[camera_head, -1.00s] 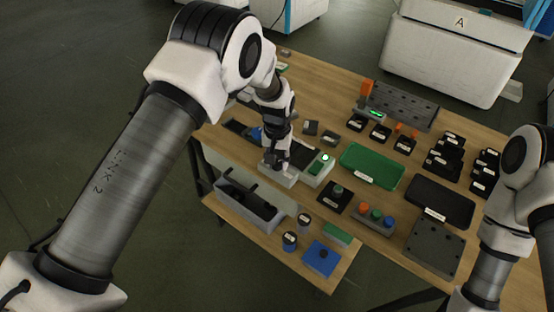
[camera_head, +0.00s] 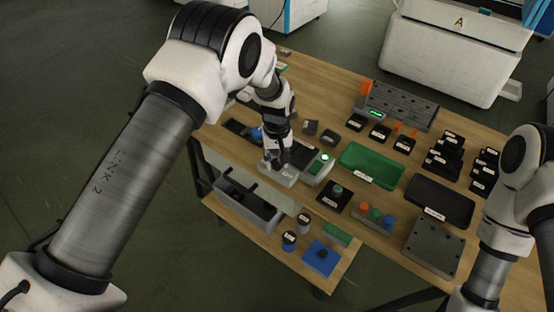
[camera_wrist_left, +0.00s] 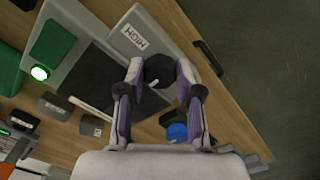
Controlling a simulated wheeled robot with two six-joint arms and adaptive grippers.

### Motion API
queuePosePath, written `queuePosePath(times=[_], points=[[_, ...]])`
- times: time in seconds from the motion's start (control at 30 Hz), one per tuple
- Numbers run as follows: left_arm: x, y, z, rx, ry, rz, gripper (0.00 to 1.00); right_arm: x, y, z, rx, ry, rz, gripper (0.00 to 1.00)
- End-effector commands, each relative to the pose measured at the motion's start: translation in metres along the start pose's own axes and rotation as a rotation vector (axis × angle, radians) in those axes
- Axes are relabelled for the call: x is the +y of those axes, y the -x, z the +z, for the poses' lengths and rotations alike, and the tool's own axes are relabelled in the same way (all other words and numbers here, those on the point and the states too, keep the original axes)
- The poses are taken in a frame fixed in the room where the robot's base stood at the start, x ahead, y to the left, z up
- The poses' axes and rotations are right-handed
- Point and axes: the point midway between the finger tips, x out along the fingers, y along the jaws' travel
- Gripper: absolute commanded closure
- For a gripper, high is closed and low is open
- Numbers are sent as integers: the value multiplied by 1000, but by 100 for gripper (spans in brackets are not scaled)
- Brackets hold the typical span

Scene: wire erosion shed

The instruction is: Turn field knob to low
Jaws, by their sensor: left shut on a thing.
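The field knob (camera_wrist_left: 159,72) is a round black knob on a light grey box, seen in the left wrist view. A label reading HIGH (camera_wrist_left: 133,36) is on the box beside it. My left gripper (camera_wrist_left: 160,76) is shut on the knob, with a finger on either side. In the head view my left gripper (camera_head: 277,163) comes down from above onto the grey box (camera_head: 287,178), and the knob is hidden there. Any low marking is hidden. My right gripper is not in view; only part of my right arm shows at the right edge.
Next to the box is a grey unit with a lit green button (camera_head: 325,157). A green tray (camera_head: 372,165) and a black tray (camera_head: 440,200) lie to the right.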

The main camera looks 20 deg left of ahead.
Motion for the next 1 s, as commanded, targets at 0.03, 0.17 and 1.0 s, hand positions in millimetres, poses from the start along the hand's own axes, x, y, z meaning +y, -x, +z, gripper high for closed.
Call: queuePosePath(times=[0.03,0.17,1.0], points=[[1,1,-1,4,0,2,100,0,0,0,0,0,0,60],[1,1,-1,4,-1,2,48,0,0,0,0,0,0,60],[0,104,-1,4,-1,2,40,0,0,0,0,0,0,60]])
